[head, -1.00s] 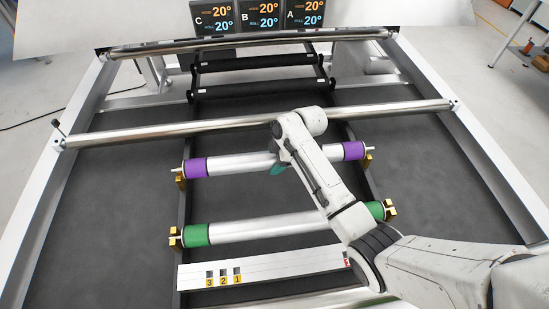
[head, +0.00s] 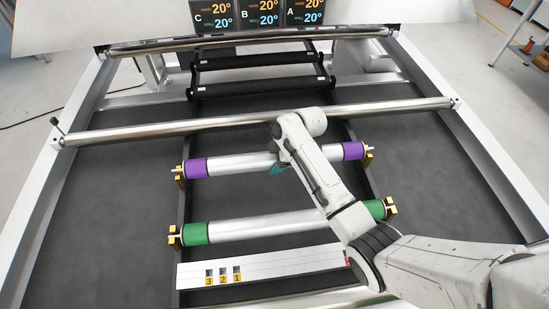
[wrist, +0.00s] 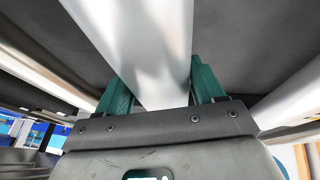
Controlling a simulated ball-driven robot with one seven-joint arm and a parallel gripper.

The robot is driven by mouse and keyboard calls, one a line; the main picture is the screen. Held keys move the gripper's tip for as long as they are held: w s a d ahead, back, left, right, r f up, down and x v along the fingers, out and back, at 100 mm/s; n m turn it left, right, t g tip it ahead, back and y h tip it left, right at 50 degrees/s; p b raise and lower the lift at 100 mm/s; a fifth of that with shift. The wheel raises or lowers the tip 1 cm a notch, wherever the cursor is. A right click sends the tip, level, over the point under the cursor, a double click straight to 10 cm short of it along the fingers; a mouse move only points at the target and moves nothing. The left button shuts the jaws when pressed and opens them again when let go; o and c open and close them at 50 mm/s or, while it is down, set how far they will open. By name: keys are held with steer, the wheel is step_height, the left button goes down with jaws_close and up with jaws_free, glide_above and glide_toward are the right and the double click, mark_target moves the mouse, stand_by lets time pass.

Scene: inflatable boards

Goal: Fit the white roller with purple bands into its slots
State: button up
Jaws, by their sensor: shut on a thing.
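The white roller with purple bands (head: 235,164) lies across the frame in the head view, with a purple band near each end. Its end pins are at the yellow slot brackets, left (head: 180,174) and right (head: 369,154); I cannot tell whether they are fully seated. My gripper (head: 277,169) is at the roller's middle, mostly hidden behind my arm. In the wrist view the green fingers (wrist: 160,88) stand on both sides of the white roller (wrist: 150,45) and are shut on it.
A white roller with green bands (head: 260,227) sits in yellow brackets nearer me. A white bar with numbered tags (head: 290,262) lies in front of it. A long metal bar (head: 180,131) crosses behind. Dark flat surface (head: 420,180) is clear at the right.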

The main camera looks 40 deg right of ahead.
steer(key=shift+f+b, duration=0.95)
steer(key=shift+f, duration=0.4)
steer(key=o, duration=1.8)
steer(key=shift+c, duration=0.2)
steer(key=shift+f, duration=0.1)
steer(key=shift+s, duration=0.1)
steer(key=v, duration=1.1)
